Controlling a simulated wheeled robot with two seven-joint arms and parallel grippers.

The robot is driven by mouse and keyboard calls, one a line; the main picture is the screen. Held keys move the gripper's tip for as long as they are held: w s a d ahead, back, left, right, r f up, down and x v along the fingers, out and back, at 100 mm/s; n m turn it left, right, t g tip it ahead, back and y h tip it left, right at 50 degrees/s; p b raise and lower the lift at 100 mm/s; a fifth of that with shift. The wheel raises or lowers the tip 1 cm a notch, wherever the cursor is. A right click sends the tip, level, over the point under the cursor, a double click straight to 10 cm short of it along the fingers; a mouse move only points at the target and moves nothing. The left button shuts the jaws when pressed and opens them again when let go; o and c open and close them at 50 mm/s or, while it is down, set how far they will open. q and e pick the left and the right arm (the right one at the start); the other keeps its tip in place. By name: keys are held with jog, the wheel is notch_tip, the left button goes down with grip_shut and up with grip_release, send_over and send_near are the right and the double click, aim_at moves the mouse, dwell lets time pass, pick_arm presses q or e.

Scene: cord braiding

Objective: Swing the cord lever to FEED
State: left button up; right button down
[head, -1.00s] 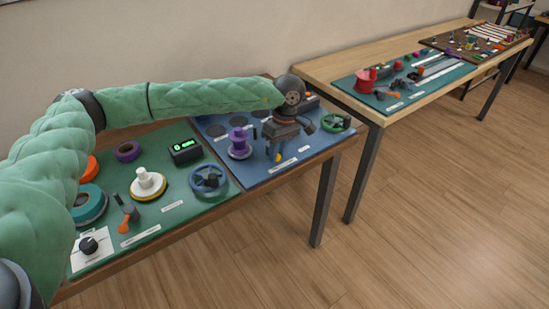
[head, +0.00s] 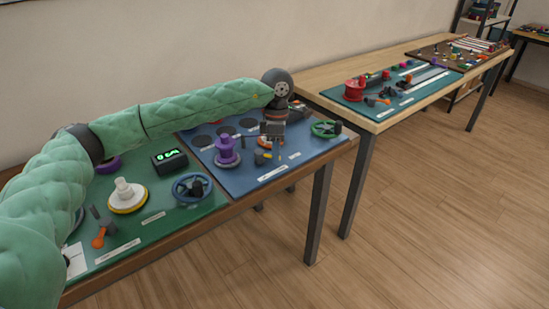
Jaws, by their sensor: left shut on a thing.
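My left gripper (head: 268,138) points down over the blue board, beside the purple spool. It is shut on the small orange-handled cord lever (head: 264,143), which is mostly hidden by the fingers. A small yellow-orange piece (head: 259,158) shows just below the fingertips; I cannot tell whether it belongs to the lever. The lettering on the white labels is too small to read, so the FEED mark cannot be made out. My right gripper is not in view.
On the blue board (head: 245,181), the purple spool (head: 227,153) stands left of the gripper and a green handwheel (head: 326,129) to its right. The green board (head: 160,221) carries a blue handwheel (head: 192,188), a black display box (head: 170,160) and another orange-handled lever (head: 101,238).

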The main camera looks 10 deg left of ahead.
pick_arm(q)
jog(key=shift+w, duration=0.1)
jog(key=shift+w+n, duration=0.1)
jog(key=shift+n, duration=0.3)
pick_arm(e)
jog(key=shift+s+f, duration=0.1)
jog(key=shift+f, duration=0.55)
pick_arm(q)
jog(key=o, duration=0.9)
jog(key=shift+o, duration=0.2)
notch_tip(320, 180, up, 8)
jog(key=w+b, duration=0.1)
jog(key=shift+w+a+f, duration=0.2)
jog(key=shift+w, duration=0.05)
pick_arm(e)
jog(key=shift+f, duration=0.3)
